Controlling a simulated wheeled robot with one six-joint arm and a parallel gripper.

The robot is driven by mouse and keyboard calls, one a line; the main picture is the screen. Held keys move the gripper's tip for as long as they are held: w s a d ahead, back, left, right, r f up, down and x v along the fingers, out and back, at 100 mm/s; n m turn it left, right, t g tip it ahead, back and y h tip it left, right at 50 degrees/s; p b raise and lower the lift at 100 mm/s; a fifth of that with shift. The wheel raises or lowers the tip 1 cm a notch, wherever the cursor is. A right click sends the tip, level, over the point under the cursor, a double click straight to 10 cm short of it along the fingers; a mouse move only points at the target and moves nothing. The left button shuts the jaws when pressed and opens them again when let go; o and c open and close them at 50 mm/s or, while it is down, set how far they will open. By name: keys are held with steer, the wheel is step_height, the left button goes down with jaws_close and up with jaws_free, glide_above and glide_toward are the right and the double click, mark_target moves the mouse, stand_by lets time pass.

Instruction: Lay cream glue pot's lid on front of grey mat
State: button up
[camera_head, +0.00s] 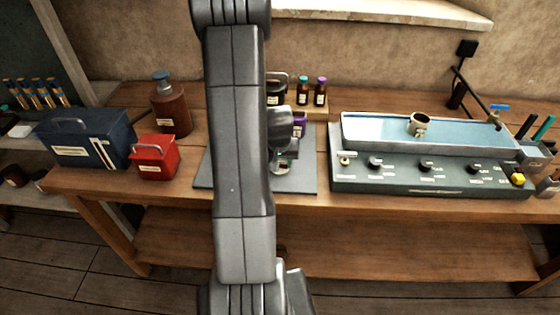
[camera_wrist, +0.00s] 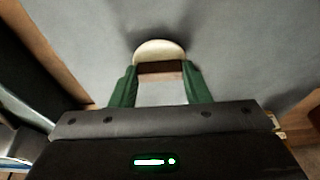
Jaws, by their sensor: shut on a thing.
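My gripper (camera_wrist: 160,82) is shut on the cream glue pot's lid (camera_wrist: 159,49), a pale rounded piece with a brown part between the green fingers. The grey mat (camera_wrist: 80,45) fills most of the wrist view beneath the lid, with a dark shadow around the lid's far edge. I cannot tell whether the lid touches the mat. In the head view, my arm covers the middle of the mat (camera_head: 305,181), and the gripper end (camera_head: 284,158) is over its right part. The cream pot (camera_head: 418,124) stands open in the blue-lined trough.
The trough unit (camera_head: 420,178) with knobs stands right of the mat. A red box (camera_head: 154,158), blue toolbox (camera_head: 85,140) and brown pump bottle (camera_head: 170,108) are at left. Small bottles (camera_head: 320,90) stand behind the mat. The bench's front edge is close to the mat.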

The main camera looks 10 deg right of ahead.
steer(key=o, duration=0.9)
steer(key=shift+o, duration=0.2)
steer(key=v, duration=1.2)
steer(key=x, duration=1.2)
steer(key=shift+f, duration=0.15)
steer(key=shift+r, duration=0.2)
